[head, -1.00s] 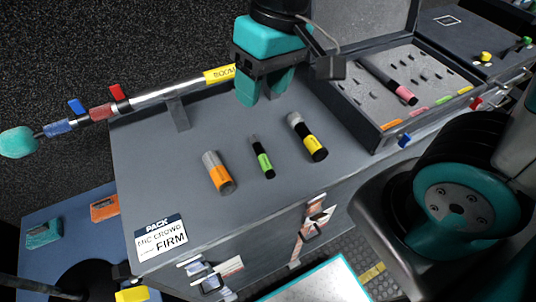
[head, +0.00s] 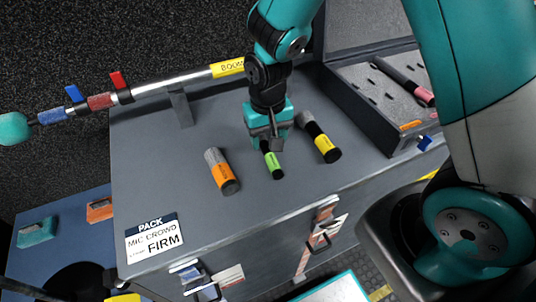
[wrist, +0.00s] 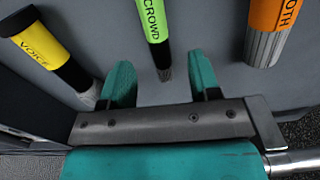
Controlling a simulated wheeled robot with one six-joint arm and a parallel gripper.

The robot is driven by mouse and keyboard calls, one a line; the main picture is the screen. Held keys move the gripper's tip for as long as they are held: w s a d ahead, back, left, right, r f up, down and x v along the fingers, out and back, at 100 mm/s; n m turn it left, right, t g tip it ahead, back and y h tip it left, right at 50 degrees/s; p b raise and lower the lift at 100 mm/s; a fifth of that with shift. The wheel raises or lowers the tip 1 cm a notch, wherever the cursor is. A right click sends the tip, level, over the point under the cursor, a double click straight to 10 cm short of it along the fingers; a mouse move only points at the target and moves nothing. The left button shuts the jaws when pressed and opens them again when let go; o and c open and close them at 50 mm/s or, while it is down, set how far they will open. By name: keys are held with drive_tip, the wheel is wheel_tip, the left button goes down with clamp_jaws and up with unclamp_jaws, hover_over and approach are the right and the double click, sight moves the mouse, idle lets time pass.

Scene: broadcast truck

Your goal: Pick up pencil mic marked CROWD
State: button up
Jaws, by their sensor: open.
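The pencil mic marked CROWD (head: 273,163) is a slim black mic with a green label, lying on the grey case top between two thicker mics. I cannot tell the exact height above the case.
An orange-labelled mic (head: 222,171) lies to the left and a yellow VOICE mic (head: 321,141) close to the right. A boom pole (head: 160,92) runs behind on a stand. An open foam case (head: 385,105) stands at the right. A PACK card (head: 155,239) is at the front left.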

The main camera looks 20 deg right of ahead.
sight(269, 154)
wheel_tip(269, 154, down, 6)
drive_tip(key=shift+w+d+r, duration=0.1)
drive_tip(key=shift+d+r, duration=0.05)
drive_tip(key=shift+r, duration=0.05)
clamp_jaws()
